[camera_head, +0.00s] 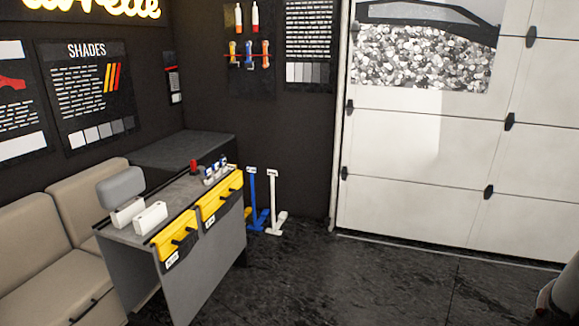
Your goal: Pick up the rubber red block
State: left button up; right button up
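A small red object (194,166), which looks like the red block, stands on top of the grey cart (172,190) near its back edge. It is too small to make out its exact shape. Small bottles with dark tops (212,172) stand close to its right. Neither of my grippers shows. Only a rounded piece at the bottom right corner, likely part of my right arm, is in view, with no fingers visible, far from the cart.
A beige sofa (35,240) stands left. The dark floor (370,280) is clear before the garage door (400,160).

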aim_at(194, 171)
jog(key=i, duration=0.65)
jog(key=i+l+u, duration=0.1)
jog(key=i, duration=0.55)
jog(key=i+l, duration=0.15)
jog(key=i, duration=0.45)
jog(key=i+j+u, duration=0.15)
jog(key=i+u, duration=0.45)
jog(key=u, duration=0.2)
jog(key=i+u, duration=0.4)
jog(key=i+l+u, duration=0.1)
jog(key=u, duration=0.3)
jog(key=i+l+u, duration=0.25)
jog(key=u, duration=0.15)
jog(key=i+l+u, duration=0.3)
jog(key=i, duration=0.15)
